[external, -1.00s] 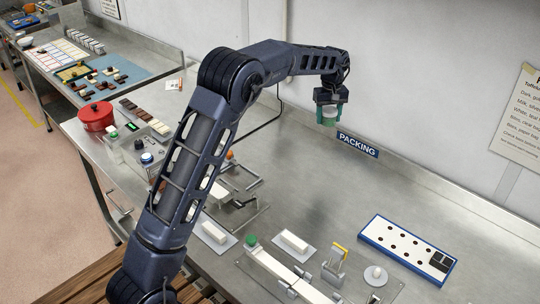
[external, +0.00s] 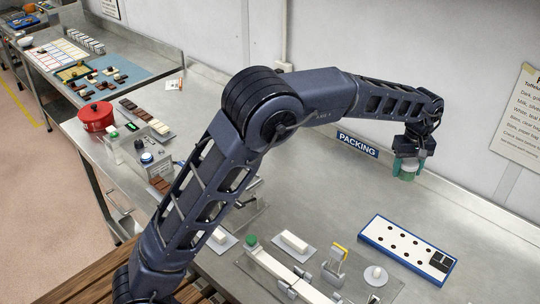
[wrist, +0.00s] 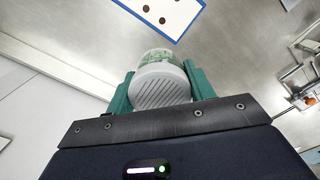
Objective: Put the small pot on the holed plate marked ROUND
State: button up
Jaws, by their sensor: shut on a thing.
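My gripper (external: 407,173) is shut on a small pot with a pale ribbed end and a clear, green-tinted body. The pot (wrist: 160,84) sits between the green fingers in the wrist view, and is mostly covered by them in the external view. They hang above the bench near the back wall, beyond the holed plate. The white holed plate with a blue border (external: 372,234) lies at the right with dark round holes and a dark block at its right end. Part of the plate (wrist: 181,20) shows at the top of the wrist view. I cannot read a ROUND mark.
A PACKING sign (external: 357,145) stands along the wall left of my gripper. Nearer are a white block (external: 294,241) on a grey pad, a fixture with a yellow-topped clamp (external: 335,266) and a round white knob (external: 375,274). The bench between gripper and plate is clear.

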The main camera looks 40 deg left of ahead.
send_over(408, 246)
jog(key=shift+m, duration=0.3)
notch_tip(408, 246, down, 20)
jog(key=shift+s+r, duration=0.1)
jog(key=shift+r, duration=0.15)
jog(key=o, duration=1)
jog(key=shift+f, duration=0.15)
jog(key=shift+o, duration=0.2)
